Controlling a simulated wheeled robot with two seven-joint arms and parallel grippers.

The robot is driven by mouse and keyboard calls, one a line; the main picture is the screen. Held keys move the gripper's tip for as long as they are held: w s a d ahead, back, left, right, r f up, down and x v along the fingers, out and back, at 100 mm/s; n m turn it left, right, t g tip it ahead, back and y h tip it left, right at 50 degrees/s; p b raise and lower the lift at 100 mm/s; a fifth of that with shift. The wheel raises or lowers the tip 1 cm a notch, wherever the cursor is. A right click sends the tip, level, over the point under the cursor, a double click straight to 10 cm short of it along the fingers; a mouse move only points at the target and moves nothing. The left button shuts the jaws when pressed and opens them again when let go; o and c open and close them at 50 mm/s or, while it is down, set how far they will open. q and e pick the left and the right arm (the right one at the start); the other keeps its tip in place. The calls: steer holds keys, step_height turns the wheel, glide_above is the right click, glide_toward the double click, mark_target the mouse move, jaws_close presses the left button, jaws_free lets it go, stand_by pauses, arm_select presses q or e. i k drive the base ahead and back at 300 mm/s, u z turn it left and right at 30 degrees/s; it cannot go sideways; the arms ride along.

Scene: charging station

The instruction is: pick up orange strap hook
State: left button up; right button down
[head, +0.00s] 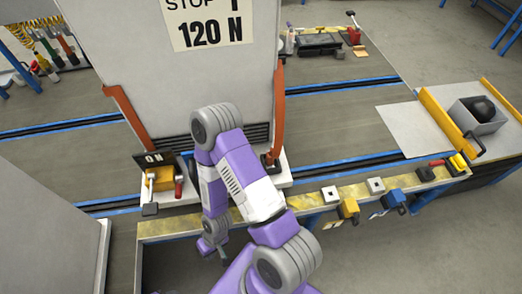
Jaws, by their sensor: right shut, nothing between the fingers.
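Two orange straps run down the sides of the grey machine block, the left strap (125,112) and the right strap (278,115). The right strap's lower end meets a small dark fitting on the white ledge. I cannot tell which part is the orange strap hook. A yellow-orange hook-like piece (348,208) hangs on the front rail, with a blue one (394,200) to its right. My right arm bends over in front of the block. Its gripper (214,246) points down below the rail, shut and empty, apart from the straps. My left gripper is out of view.
A yellow box (160,179) with a red handle sits on the ledge by the "ON" sign (153,158). The yellow-topped rail (318,195) crosses in front. A grey bin (478,114) stands at right. The grey floor at lower right is clear.

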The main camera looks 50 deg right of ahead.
mark_target(269, 161)
steer(key=z, duration=1.75)
steer(key=k, duration=0.6)
steer(key=z, duration=1.55)
steer(key=i, duration=1.15)
steer(key=u, duration=2.55)
